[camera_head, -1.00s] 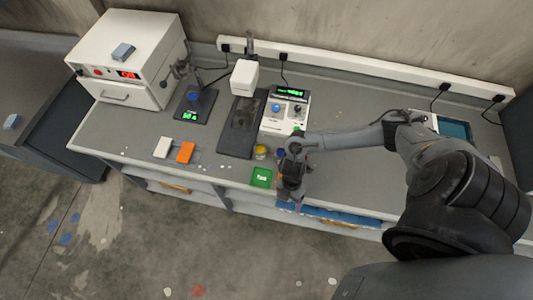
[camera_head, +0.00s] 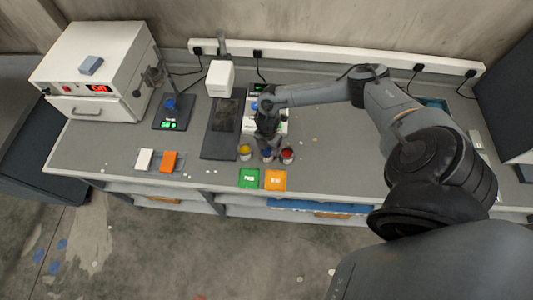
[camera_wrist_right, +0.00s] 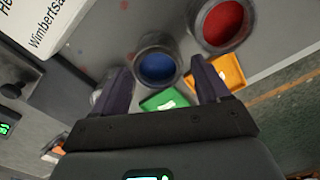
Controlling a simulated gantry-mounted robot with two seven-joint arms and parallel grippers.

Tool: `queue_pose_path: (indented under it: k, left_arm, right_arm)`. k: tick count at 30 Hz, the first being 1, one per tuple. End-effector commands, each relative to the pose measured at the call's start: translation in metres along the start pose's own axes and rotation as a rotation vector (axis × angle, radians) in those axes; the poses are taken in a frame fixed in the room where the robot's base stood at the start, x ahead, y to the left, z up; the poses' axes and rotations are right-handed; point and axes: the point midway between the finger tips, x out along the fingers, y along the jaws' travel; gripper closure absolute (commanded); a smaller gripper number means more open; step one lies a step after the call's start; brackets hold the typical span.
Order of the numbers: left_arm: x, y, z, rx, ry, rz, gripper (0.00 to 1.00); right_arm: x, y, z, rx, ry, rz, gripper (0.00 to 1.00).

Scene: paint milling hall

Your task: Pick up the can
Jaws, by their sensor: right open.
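Three small open cans stand in a row on the grey bench: a yellow one (camera_head: 245,152), a blue one (camera_head: 266,155) and a red one (camera_head: 288,155). My right gripper (camera_head: 267,142) is above the row, close to the blue can. In the right wrist view the open, empty gripper (camera_wrist_right: 161,66) has the blue can (camera_wrist_right: 157,67) between and just beyond its fingertips, with no contact that I can make out. The red can (camera_wrist_right: 218,24) is beside it at the upper right. My left gripper is not in view.
A green card (camera_head: 249,178) and an orange card (camera_head: 275,179) lie at the bench's front edge. A white instrument (camera_head: 249,124) stands behind the cans, partly hidden by my arm. A dark plate (camera_head: 220,143) and a white oven (camera_head: 95,72) are to the left.

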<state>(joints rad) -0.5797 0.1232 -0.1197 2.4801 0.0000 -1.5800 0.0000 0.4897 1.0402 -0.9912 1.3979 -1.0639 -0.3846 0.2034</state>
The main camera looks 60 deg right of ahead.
Motion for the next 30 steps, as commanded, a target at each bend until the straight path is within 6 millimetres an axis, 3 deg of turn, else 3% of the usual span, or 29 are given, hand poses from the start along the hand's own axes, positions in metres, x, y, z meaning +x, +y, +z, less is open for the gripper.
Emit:
queue_pose_path:
  k: [13,23,24,30]
  left_arm:
    - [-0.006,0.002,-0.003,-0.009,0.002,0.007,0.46]
    - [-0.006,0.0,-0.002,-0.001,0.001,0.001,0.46]
    - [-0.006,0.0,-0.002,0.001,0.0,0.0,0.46]
    - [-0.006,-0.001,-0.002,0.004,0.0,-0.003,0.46]
  right_arm:
    - [0.045,0.003,-0.001,0.002,0.001,-0.001,0.25]
    - [0.052,0.003,0.0,0.0,0.001,0.001,0.25]
    - [0.052,0.003,0.0,0.0,0.001,0.001,0.26]
    - [0.051,0.003,0.0,0.0,0.001,0.0,0.57]
